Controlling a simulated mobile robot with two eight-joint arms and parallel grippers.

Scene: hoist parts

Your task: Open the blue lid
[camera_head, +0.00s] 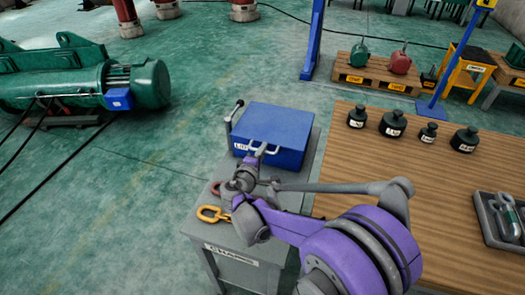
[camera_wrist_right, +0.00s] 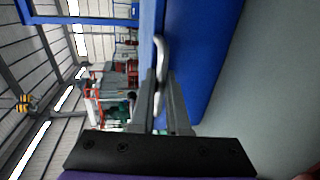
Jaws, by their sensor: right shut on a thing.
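The blue lid (camera_head: 275,125) tops a box on a grey cabinet, and it looks closed in the head view. A pale handle (camera_head: 265,147) is on its near side. My right gripper (camera_head: 262,150) is at this handle. In the right wrist view, the fingers (camera_wrist_right: 160,90) are shut on the pale handle (camera_wrist_right: 160,55), beside the blue lid (camera_wrist_right: 200,50). My purple right arm covers part of the cabinet's front. My left gripper is not in view.
A yellow chain link (camera_head: 212,213) lies on the cabinet's near left corner. A small lever (camera_head: 233,112) stands left of the box. A wooden table (camera_head: 350,165) with several black weights is to the right.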

